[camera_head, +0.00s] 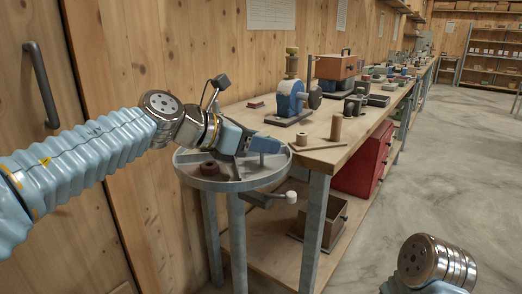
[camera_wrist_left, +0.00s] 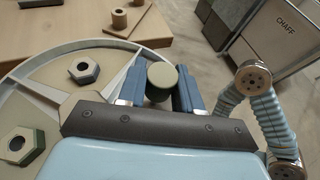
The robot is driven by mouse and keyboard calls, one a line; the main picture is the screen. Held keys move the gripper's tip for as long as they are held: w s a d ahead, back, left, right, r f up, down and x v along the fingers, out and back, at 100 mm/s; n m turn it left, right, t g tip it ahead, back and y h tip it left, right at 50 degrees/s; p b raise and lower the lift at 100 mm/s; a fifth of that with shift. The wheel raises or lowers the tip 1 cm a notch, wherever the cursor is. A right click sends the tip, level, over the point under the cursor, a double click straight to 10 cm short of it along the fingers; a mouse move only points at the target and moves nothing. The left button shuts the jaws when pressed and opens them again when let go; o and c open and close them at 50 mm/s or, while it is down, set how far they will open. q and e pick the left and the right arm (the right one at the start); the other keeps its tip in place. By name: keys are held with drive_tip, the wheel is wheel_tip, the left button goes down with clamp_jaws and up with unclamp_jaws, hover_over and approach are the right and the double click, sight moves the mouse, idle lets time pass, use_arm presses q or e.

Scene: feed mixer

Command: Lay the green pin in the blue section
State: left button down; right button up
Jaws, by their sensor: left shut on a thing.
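My left gripper (camera_head: 267,145) is over the right part of a round grey sectioned tray (camera_head: 230,184). The pin is hidden in the head view. The tray's rim and dividers also show in the left wrist view (camera_wrist_left: 45,62). I cannot make out which section is blue. My right gripper is not in view; only a part of my right arm shows at lower right.
In the tray lie a hex nut with a bluish edge (camera_wrist_left: 84,69) and one with a dark greenish edge (camera_wrist_left: 18,145). The wooden workbench (camera_head: 345,133) adjoins the tray and bears a wooden spool (camera_head: 336,127) and a blue grinder (camera_head: 290,100). Open floor lies to the right.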

use_arm(q)
drive_tip(key=c, duration=0.8)
unclamp_jaws()
drive_tip(key=shift+o, duration=0.2)
drive_tip(key=shift+r, duration=0.1)
drive_tip(key=shift+s+a+r, duration=0.15)
drive_tip(key=v, duration=1.1)
drive_tip(key=shift+s+a, duration=0.15)
drive_tip(key=shift+a, duration=0.15)
drive_tip(key=shift+r, duration=0.1)
